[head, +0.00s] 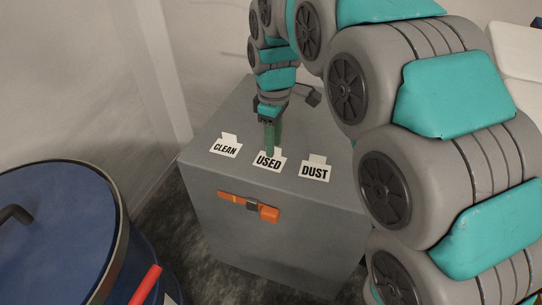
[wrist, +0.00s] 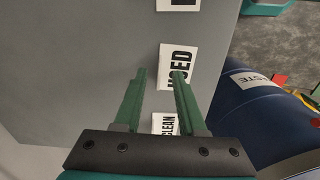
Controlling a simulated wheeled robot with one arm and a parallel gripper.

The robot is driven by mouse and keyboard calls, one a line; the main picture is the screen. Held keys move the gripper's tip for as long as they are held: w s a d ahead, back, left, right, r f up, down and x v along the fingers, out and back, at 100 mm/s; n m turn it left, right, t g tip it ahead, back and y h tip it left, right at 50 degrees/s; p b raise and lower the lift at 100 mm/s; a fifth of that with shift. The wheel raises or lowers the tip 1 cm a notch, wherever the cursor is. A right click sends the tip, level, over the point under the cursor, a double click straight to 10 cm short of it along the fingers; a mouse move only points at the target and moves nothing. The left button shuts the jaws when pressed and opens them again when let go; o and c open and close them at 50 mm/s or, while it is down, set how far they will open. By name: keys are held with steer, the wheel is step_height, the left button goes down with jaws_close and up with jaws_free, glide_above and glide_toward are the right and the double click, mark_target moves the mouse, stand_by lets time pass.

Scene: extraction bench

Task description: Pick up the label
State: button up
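Three white labels with black print are on top of a grey box-shaped bench (head: 270,250). The CLEAN label (head: 225,148) is on the left, the USED label (head: 262,164) in the middle and the DUST label (head: 315,171) on the right. My gripper (head: 270,151) points down at the USED label and covers part of it. In the wrist view my gripper (wrist: 159,74) is open, with its two green fingers apart and nothing between them. The USED label (wrist: 185,58) lies by the right fingertip, and the CLEAN label (wrist: 165,124) shows between the fingers. I cannot tell whether the fingers touch the USED label.
An orange object (head: 248,206) is on the bench's front face. A blue drum (head: 55,225) stands at the left; its WASTE label (wrist: 257,79) shows in the wrist view. A red bar (head: 146,285) is by the drum. A small dark object (head: 312,96) is behind my gripper.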

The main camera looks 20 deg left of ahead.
steer(key=shift+f, duration=0.4)
jaws_close()
